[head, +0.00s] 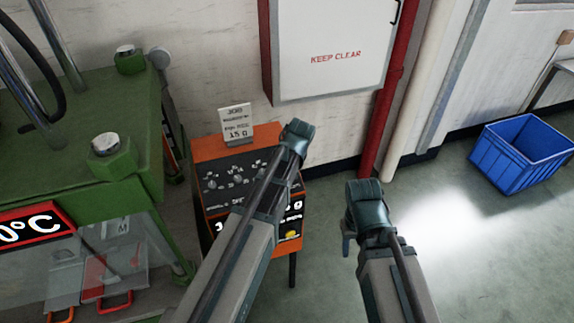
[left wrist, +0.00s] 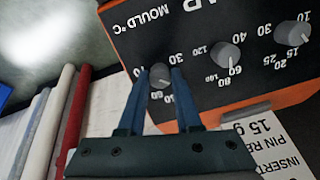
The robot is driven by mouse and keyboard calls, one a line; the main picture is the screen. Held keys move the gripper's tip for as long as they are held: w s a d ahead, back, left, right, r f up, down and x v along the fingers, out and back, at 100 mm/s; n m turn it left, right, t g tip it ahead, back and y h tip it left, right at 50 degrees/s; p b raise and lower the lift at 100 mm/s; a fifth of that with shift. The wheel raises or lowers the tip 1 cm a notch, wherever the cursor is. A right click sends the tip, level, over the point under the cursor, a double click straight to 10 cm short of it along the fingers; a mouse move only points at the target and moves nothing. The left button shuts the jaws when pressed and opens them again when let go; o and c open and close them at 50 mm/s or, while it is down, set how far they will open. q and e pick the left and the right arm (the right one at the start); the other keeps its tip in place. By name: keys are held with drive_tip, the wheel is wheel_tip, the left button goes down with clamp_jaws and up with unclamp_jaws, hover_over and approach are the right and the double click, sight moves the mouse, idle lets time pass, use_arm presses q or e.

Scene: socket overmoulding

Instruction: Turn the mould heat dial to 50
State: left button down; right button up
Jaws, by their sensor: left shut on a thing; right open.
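The mould heat dial (left wrist: 159,77) is a grey knob under the upside-down "MOULD °C" label on a black panel face in the left wrist view. Numbers such as 30, 60 and 70 show around it. My left gripper (left wrist: 158,70) has its two blue fingers on either side of the knob, shut on it. The knob's pointer is partly hidden, so its exact reading cannot be told. In the head view my left gripper (head: 297,137) covers the right part of the orange control box (head: 212,148). My right gripper (head: 365,212) is open and empty, right of the box.
Other grey knobs (left wrist: 229,56) sit along the panel. A job card (head: 236,125) reading 15 g stands at the box's back. A green press (head: 75,140) with a red-framed °C display stands left. A blue crate (head: 520,155) lies on the floor right. A red pipe (head: 383,110) runs behind.

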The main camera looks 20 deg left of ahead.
use_arm(q)
drive_tip(key=m, duration=0.4)
drive_tip(key=shift+m, duration=0.3)
drive_tip(key=m, duration=0.4)
drive_tip(key=shift+s+m, duration=0.1)
drive_tip(key=shift+m, duration=0.2)
drive_tip(key=c, duration=0.6)
unclamp_jaws()
drive_tip(key=p+v, duration=1.2)
drive_tip(key=v, duration=0.1)
drive_tip(key=shift+s+d+r, duration=0.15)
drive_tip(key=shift+d+r, duration=0.1)
drive_tip(key=shift+d, duration=0.15)
